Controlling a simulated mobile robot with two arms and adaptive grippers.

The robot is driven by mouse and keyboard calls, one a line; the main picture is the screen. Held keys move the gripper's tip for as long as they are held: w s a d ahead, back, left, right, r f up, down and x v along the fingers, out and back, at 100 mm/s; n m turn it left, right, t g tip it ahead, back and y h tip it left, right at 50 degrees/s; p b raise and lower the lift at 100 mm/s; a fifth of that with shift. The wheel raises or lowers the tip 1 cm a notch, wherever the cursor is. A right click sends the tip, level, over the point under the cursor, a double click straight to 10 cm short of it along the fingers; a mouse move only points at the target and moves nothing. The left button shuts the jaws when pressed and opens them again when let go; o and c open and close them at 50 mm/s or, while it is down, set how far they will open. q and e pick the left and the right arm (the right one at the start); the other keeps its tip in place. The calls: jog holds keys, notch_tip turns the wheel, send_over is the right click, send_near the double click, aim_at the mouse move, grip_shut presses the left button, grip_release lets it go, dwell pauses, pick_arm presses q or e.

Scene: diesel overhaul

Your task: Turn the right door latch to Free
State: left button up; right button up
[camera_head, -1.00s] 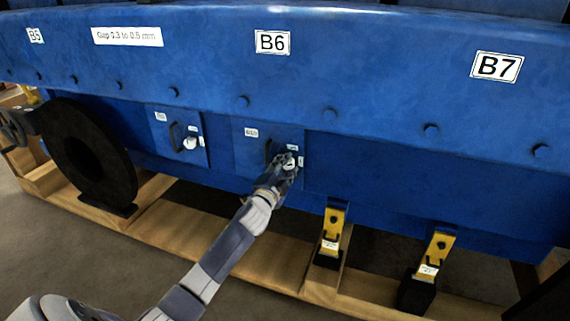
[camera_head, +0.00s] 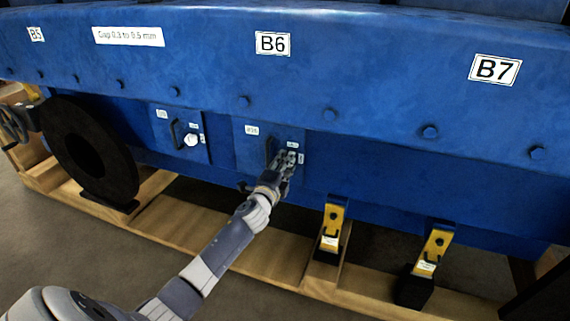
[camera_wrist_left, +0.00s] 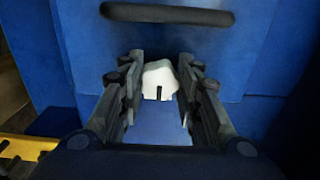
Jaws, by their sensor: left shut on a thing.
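The right door (camera_head: 249,150) is a blue panel with a dark handle (camera_head: 270,149) and small white labels, below the B6 plate. Its latch is a white knob (camera_wrist_left: 158,76) with a short black mark on its near side, seen in the left wrist view. My left gripper (camera_head: 287,160) is at the latch, with one finger on each side of the knob, shut on it. In the head view the fingers hide most of the knob. The label wording is too small to read. My right gripper is not in view.
The left door (camera_head: 165,132) has its own handle and white latch knob (camera_head: 191,140). A dark wheel (camera_head: 88,150) stands at the left. Two yellow brackets (camera_head: 333,222) (camera_head: 437,246) stand at the lower right. Wooden beams (camera_head: 180,225) run along the floor.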

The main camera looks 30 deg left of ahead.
pick_arm(q)
jog(key=o, duration=1.1)
jog(key=v, duration=1.2)
jog(key=shift+d, duration=0.1)
